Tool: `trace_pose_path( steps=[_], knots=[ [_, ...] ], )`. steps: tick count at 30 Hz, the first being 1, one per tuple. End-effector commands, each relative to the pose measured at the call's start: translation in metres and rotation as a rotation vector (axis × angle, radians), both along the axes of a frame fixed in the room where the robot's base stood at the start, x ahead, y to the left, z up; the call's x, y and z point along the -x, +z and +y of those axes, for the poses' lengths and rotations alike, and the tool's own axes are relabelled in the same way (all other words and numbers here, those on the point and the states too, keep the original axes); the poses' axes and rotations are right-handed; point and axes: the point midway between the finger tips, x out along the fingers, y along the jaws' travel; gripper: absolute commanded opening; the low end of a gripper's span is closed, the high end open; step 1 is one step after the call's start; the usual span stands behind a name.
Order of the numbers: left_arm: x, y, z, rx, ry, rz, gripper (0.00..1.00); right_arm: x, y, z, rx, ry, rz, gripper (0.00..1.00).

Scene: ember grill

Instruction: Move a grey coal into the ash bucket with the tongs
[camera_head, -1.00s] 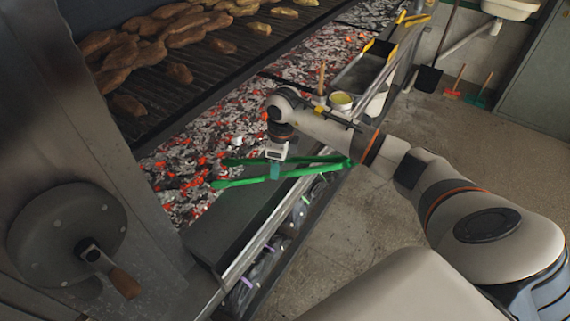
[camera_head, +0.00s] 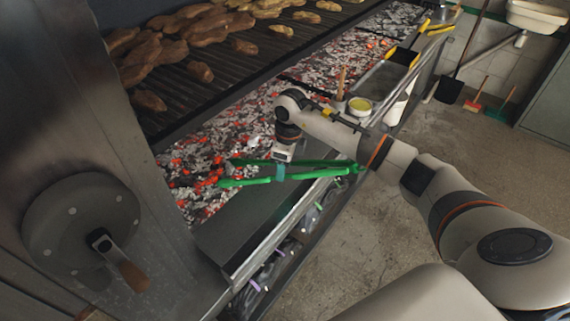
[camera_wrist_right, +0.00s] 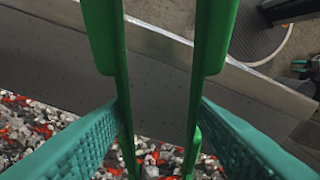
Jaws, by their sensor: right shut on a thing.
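My right gripper (camera_head: 279,170) is shut on the green tongs (camera_head: 318,167) and holds them above the front ledge of the grill. The tongs' two arms are spread apart, with their tips at the left over the coal bed (camera_head: 240,130). In the right wrist view, the teal fingers (camera_wrist_right: 158,125) flank the green tong arms (camera_wrist_right: 107,35), whose far ends lie over grey and glowing red coals (camera_wrist_right: 25,130). I cannot single out one grey coal between the tips, and nothing is clearly pinched. I cannot identify the ash bucket with certainty. My left gripper is out of view.
The food grate (camera_head: 200,105) lies behind the coals. A dark metal ledge (camera_head: 255,218) runs along the front. A yellow-topped pot (camera_head: 359,104) and a wooden-handled brush (camera_head: 341,84) stand right of the tongs. A crank wheel (camera_head: 82,225) is at left.

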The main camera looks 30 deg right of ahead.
Motion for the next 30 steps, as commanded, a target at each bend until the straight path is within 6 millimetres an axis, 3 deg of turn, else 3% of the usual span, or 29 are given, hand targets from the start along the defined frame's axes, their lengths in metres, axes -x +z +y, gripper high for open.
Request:
trace_pose_path(
  steps=[2,11,17,30],
  knots=[
    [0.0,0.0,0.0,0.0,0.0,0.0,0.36,0.0,0.001,0.0,0.0,0.0,-0.001,0.47],
    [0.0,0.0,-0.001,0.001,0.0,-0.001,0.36,0.0,0.0,0.0,0.0,0.0,-0.001,0.0],
    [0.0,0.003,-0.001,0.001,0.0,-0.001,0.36,0.0,0.005,-0.001,0.0,0.0,-0.001,0.0],
    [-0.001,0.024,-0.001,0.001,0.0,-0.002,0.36,0.0,0.04,-0.001,0.001,0.0,-0.002,0.0]
  ],
)
